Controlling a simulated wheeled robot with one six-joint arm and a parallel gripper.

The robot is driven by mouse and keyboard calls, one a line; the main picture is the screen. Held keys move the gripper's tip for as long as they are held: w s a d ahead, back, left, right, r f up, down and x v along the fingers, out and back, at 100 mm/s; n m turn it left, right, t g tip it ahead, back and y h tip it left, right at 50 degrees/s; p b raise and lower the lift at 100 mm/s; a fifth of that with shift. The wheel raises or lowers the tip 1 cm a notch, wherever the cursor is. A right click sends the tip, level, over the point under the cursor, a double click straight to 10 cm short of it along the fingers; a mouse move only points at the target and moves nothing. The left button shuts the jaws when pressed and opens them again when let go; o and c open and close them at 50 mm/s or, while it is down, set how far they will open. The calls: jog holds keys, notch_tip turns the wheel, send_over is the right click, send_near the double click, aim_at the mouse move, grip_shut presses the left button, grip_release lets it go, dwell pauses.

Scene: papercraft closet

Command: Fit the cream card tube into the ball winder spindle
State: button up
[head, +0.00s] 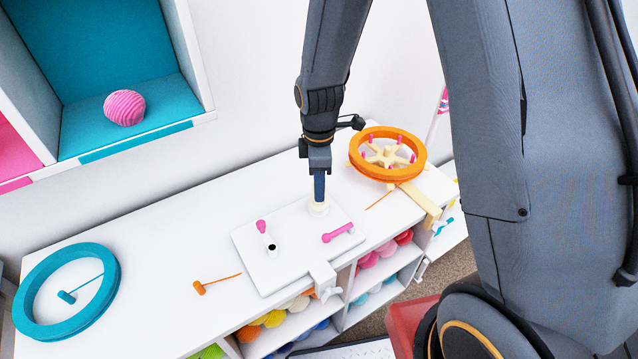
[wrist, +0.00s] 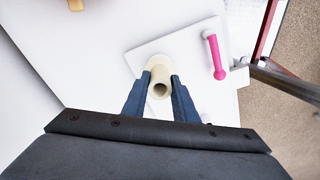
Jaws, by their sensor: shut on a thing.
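My gripper (head: 319,198) points down over the white board of the ball winder (head: 285,270). It is shut on the cream card tube (wrist: 160,88), whose open end faces the wrist camera between the two blue-grey fingers. In the head view a cream ring (head: 318,208) shows at the fingertips, low over the board's far right part. I cannot tell whether the tube touches or sits in the spindle, as the fingers and the tube hide that spot. A pink handle (head: 338,233) lies beside it on the board, also in the wrist view (wrist: 214,55).
A pink knob on a white crank (head: 265,236) stands on the board's left part. An orange wheel winder (head: 388,154) stands close behind right. A teal ring (head: 68,290) and small orange hammer-like tool (head: 200,287) lie left. Yarn shelves (head: 290,312) are below the front edge.

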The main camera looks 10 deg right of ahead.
jog(key=shift+f+b, duration=0.45)
jog(key=shift+f, duration=0.55)
jog(key=o, duration=1.1)
jog(key=shift+r+b, duration=0.75)
jog(key=shift+r, duration=3.15)
jog(key=s+d+r+m, duration=0.1)
jog(key=s+d+m, duration=0.1)
jog(key=m, duration=0.1)
jog(key=s+d+r+m, duration=0.1)
jog(key=s+d+m, duration=0.1)
jog(key=m, duration=0.1)
jog(key=s+d+r+m, duration=0.1)
jog(key=s+d+m, duration=0.1)
jog(key=m, duration=0.1)
jog(key=shift+s+d+t, duration=0.1)
jog(key=shift+t, duration=0.2)
jog(key=s+d+m, duration=0.1)
jog(key=s+m, duration=0.1)
jog(key=s+d+m, duration=0.1)
jog(key=s+m, duration=0.1)
jog(key=m, duration=0.1)
jog(key=s+d+r+m, duration=0.1)
jog(key=s+m, duration=0.1)
jog(key=shift+d+m+t, duration=0.3)
jog(key=shift+d, duration=0.05)
jog(key=shift+c, duration=0.2)
